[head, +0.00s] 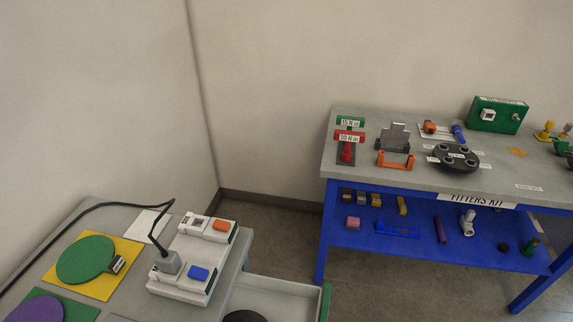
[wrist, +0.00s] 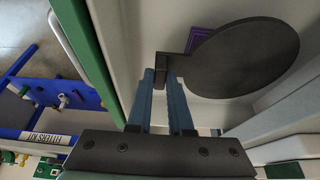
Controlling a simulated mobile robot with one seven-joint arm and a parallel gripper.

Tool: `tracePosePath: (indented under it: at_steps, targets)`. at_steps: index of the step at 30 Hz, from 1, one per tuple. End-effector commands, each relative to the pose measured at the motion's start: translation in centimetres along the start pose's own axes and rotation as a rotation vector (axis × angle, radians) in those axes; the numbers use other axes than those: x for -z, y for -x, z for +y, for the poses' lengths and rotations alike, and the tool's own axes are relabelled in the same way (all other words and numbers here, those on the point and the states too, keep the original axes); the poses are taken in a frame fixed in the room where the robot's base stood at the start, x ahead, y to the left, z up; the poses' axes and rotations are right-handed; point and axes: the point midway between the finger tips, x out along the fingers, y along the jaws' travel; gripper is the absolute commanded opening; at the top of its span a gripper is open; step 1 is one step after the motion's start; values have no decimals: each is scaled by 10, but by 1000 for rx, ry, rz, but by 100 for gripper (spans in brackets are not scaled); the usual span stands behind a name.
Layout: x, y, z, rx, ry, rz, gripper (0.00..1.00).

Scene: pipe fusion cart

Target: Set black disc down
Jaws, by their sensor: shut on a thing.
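The black disc (wrist: 245,55) has a short handle tab, and in the wrist view my gripper (wrist: 166,75) is shut on that tab. The disc is over the pale floor of an open drawer-like tray (head: 285,293). A purple square (wrist: 202,38) on that floor is partly hidden behind the disc. I cannot tell whether the disc touches the floor. In the head view only part of a black disc (head: 246,316) shows at the bottom edge, and my gripper is out of view there.
A green disc (head: 85,259) lies on a yellow mat, and a purple disc (head: 36,309) lies on a green mat. A white device (head: 184,283) with a cable stands beside the tray. The tray has a green edge (head: 325,302). A blue workbench (head: 335,148) stands at the right.

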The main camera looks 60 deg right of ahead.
Motion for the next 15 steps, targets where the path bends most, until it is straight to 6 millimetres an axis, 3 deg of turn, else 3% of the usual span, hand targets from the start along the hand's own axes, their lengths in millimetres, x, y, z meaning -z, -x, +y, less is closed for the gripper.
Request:
tracePosePath:
  at_steps: [14,15]
  targets:
    - [-3,-10,0,2,-1,2,0]
    - [-5,-11,0,0,0,0,22]
